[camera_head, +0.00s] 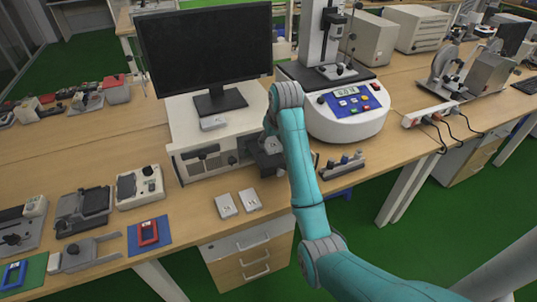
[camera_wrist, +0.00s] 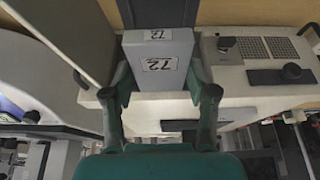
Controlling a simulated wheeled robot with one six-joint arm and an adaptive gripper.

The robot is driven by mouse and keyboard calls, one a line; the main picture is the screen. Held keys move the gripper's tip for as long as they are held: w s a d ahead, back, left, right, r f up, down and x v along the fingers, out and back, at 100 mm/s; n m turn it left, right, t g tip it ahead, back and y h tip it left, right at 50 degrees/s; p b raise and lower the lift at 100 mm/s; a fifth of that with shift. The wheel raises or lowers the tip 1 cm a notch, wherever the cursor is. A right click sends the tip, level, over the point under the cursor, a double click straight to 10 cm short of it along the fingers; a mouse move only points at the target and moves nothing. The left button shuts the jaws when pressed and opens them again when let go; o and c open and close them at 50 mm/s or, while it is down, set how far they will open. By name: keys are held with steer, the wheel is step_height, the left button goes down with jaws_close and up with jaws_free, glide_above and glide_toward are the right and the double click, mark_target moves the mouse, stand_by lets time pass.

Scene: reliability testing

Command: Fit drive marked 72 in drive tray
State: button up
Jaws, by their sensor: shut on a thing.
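The drive marked 72 (camera_wrist: 172,82) is a light grey box with the number on two faces. In the wrist view it sits between the two fingers of my gripper (camera_wrist: 160,88), which is shut on it. In the head view my gripper (camera_head: 266,150) is at the front right of the white bench unit (camera_head: 187,119), partly hidden by my arm; the drive cannot be made out there. A dark, flat-sided part (camera_wrist: 158,12) lies beyond the drive in the wrist view. I cannot tell if it is the drive tray or whether the drive touches it.
Two pale drives (camera_head: 226,206) (camera_head: 250,200) lie on the bench front. A monitor (camera_head: 205,55) stands on the white unit. A round white tester (camera_head: 345,120) is close on the right. A small metal fixture (camera_head: 342,163) lies near the bench edge.

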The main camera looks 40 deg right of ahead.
mark_target(270, 159)
steer(key=shift+f, duration=3.25)
steer(key=shift+f, duration=0.1)
steer(key=o, duration=1.3)
steer(key=shift+o, duration=0.2)
